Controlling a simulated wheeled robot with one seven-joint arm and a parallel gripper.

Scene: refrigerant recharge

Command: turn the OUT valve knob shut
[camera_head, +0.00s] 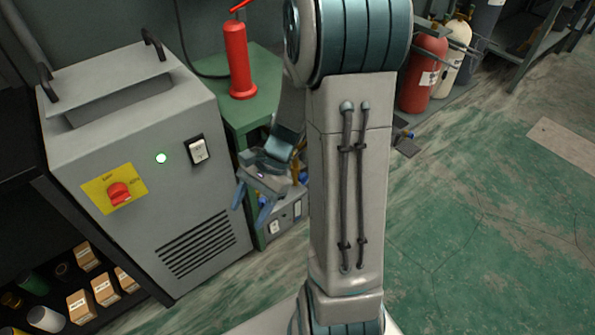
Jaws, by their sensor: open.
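My gripper (249,214) is left of my upright arm link, with its two blue fingers apart and pointing down, empty as far as I can see. Behind and below it is a small grey unit (287,217) with white switches on its front. Small blue and yellow parts show between my gripper and my arm at this unit, partly covered. I cannot tell whether one of them is the OUT valve knob; no OUT label is readable. Whether my fingers touch anything there is unclear.
A large grey cabinet (125,120) with a red rotary switch (119,193) on a yellow plate and a lit green lamp (161,158) stands left. A red cylinder (237,60) stands on a green bench (262,72). Gas bottles (424,72) stand at back right. The right floor is mostly clear.

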